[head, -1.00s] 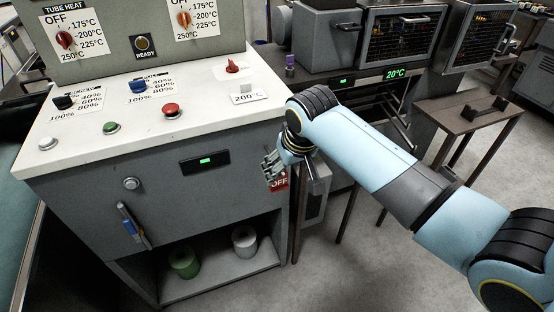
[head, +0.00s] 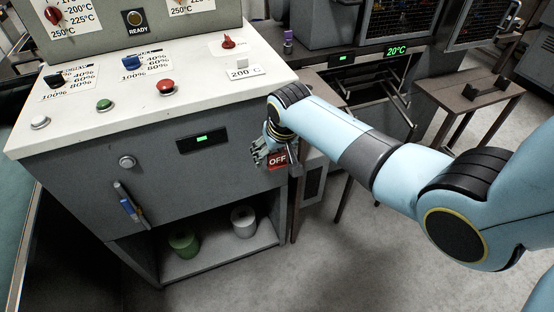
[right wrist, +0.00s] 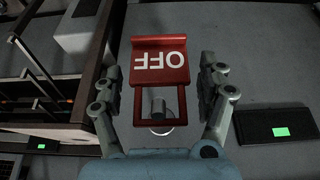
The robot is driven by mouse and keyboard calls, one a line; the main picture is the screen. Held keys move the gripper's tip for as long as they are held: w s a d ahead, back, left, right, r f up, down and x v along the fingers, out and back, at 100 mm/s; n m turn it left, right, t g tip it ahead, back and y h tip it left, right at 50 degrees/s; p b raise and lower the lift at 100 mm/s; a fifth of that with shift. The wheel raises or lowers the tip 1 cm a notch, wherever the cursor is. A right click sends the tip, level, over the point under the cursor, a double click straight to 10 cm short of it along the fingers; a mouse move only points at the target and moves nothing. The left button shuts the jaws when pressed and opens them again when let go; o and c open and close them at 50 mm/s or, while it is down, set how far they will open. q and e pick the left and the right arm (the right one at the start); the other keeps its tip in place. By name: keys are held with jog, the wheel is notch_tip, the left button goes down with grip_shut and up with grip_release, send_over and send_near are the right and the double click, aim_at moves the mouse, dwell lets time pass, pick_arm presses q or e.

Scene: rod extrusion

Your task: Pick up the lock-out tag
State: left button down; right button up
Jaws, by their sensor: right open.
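The lock-out tag (head: 278,160) is a red plate with white "OFF" lettering, at the right edge of the grey cabinet's front. In the right wrist view the tag (right wrist: 160,62) appears upside down, with an open red frame around a grey peg (right wrist: 158,106). My right gripper (head: 262,156) is at the tag, partly hidden by its own wrist in the head view. In the right wrist view its fingers (right wrist: 162,85) are open, one on each side of the tag, with a gap on both sides. My left gripper is out of view.
The grey cabinet (head: 90,175) has a white top with a red button (head: 165,87) and a green button (head: 104,105). A green roll (head: 183,243) and a white roll (head: 243,222) stand on its lower shelf. A small brown table (head: 470,98) stands at the right.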

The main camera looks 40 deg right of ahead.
jog(key=shift+r, duration=0.1)
jog(key=c, duration=1.2)
jog(key=shift+c, duration=0.7)
